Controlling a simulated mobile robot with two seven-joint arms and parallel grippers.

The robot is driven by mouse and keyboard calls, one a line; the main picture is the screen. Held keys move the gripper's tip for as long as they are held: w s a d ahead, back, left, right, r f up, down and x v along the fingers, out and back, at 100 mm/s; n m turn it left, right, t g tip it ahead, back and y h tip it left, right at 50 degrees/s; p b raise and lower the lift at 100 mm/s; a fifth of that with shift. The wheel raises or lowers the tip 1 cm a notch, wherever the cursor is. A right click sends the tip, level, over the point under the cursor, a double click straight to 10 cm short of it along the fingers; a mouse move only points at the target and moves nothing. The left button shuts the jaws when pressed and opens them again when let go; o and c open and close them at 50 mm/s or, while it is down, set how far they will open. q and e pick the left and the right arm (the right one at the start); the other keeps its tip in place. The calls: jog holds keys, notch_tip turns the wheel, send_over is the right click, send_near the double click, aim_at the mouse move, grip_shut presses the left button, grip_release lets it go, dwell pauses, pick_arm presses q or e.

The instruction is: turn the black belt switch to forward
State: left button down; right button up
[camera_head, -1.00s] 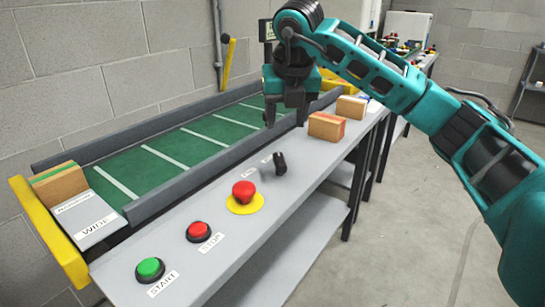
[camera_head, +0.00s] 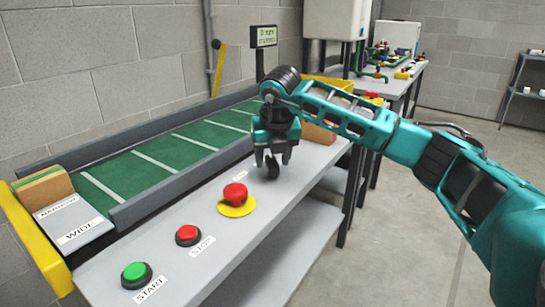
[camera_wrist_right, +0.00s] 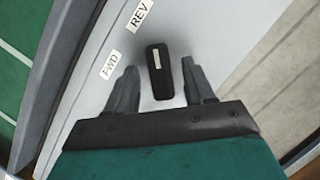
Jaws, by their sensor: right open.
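The black belt switch (camera_wrist_right: 160,82) is a dark knob with a white mark at its upper end in the right wrist view. The mark points up the picture, nearer the REV label (camera_wrist_right: 139,14) than the FWD label (camera_wrist_right: 110,64). My right gripper (camera_wrist_right: 159,66) is open, with one finger on each side of the knob and gaps visible. In the head view my right gripper (camera_head: 274,160) points down at the switch (camera_head: 272,171), which it partly hides. My left gripper is not in view.
The panel also carries a red mushroom button (camera_head: 235,193) on a yellow base, a red STOP button (camera_head: 188,235) and a green START button (camera_head: 136,275). The green belt (camera_head: 150,172) runs behind its grey rail. A carton (camera_head: 316,133) stands behind my wrist.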

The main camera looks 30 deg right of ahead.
grip_shut()
dwell(0.3)
